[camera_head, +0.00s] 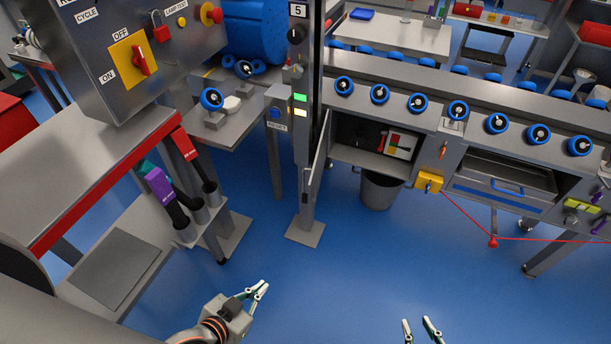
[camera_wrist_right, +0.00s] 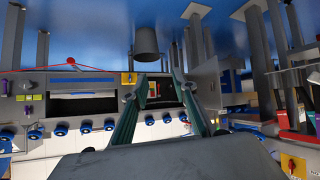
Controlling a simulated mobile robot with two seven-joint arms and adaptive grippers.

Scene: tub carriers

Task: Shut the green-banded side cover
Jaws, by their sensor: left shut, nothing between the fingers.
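A grey hinged side cover (camera_head: 317,160) stands open at the left of a cabinet opening under the long bench, seen nearly edge-on beside the post. A grey panel (camera_wrist_right: 206,82) in the upside-down right wrist view looks like the same cover. I cannot make out a green band on it. My left gripper (camera_head: 261,290) is shut and empty above the blue floor, in front of and below the cover, clear of it. My right gripper (camera_head: 418,328) is open and empty at the bottom edge, further right; its spread fingers (camera_wrist_right: 157,95) also show in the wrist view.
The post (camera_head: 304,150) with green and yellow lights stands just left of the cover. A grey bin (camera_head: 380,189) sits below the opening. A red cord (camera_head: 493,241) runs from a yellow box (camera_head: 429,181) to the right. The floor before the bench is clear.

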